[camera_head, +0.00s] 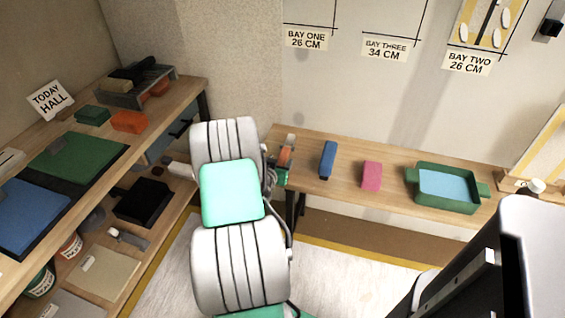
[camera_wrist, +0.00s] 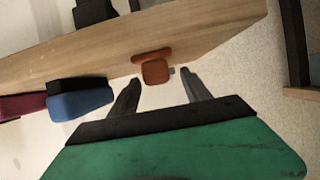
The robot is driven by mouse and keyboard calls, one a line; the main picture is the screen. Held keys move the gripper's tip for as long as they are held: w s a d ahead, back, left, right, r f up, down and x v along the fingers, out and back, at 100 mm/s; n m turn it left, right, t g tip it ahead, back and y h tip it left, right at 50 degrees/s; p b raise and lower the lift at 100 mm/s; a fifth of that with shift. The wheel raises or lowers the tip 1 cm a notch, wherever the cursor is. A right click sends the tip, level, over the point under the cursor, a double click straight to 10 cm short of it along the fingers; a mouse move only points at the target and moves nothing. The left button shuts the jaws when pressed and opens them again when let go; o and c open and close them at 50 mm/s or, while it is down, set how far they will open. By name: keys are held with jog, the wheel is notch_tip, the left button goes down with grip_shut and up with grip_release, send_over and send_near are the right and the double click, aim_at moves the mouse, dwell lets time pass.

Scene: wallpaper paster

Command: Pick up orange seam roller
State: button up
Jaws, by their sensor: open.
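The orange seam roller (camera_head: 286,154) is at the left end of the far bench, partly hidden by my arm and gripper in the head view. In the wrist view the orange roller (camera_wrist: 155,72) shows a short bar and a rounded block at the bench edge. My gripper (camera_wrist: 160,77) is open, with its two dark fingers apart on either side of the roller's near part in the picture. Whether the fingers are level with the roller cannot be told. Nothing is held.
The far bench (camera_head: 330,198) also bears a blue block (camera_head: 327,160), a pink block (camera_head: 371,176) and a green tray (camera_head: 440,203). The left bench (camera_head: 180,98) carries an orange block (camera_head: 129,121) and a green mat (camera_head: 78,158). Bare wood lies between the blocks.

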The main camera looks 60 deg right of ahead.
aim_at(282, 159)
jog(key=x, duration=0.3)
jog(key=shift+s+f, duration=0.1)
jog(key=shift+f, duration=0.3)
jog(key=shift+d, duration=0.35)
jog(key=shift+c, duration=0.6)
grip_shut()
